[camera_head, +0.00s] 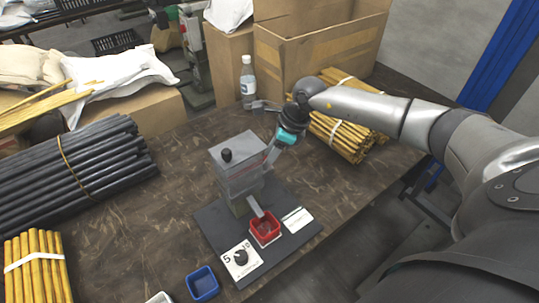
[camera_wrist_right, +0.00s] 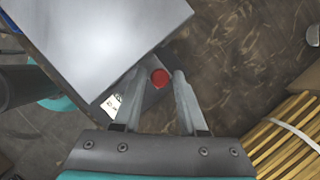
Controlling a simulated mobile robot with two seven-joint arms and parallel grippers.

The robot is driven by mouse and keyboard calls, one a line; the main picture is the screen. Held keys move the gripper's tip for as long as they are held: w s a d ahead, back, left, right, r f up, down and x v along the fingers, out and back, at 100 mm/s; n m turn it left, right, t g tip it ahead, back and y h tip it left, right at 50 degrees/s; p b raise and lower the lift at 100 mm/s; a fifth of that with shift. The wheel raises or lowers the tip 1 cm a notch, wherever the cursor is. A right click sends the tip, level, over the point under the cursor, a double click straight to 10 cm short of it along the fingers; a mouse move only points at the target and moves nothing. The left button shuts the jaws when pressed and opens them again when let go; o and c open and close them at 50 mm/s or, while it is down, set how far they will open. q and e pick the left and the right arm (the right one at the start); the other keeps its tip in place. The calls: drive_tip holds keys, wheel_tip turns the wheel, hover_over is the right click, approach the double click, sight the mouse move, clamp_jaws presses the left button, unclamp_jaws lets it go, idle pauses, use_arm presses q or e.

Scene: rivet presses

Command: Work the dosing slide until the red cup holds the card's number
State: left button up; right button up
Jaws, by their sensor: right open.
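The dosing machine (camera_head: 238,168) is a grey box with a black knob on top, standing on a dark base plate (camera_head: 215,228). A chute slopes from its front to the red cup (camera_head: 265,226). A small white card (camera_head: 297,219) lies right of the cup; its number is unreadable here. My right gripper (camera_head: 270,160) is beside the machine's right side. In the right wrist view its open fingers (camera_wrist_right: 159,88) stand either side of a round red knob (camera_wrist_right: 160,77), partly under the grey top (camera_wrist_right: 100,35). I cannot tell whether they touch it. My left gripper is not in view.
A black dial (camera_head: 240,257) on a white plate marked 5 and 10 sits at the base's front. A bottle (camera_head: 247,82) and bundled yellow rods (camera_head: 340,135) are behind my gripper.

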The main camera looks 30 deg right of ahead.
drive_tip(key=shift+c, duration=0.4)
clamp_jaws()
idle(0.9)
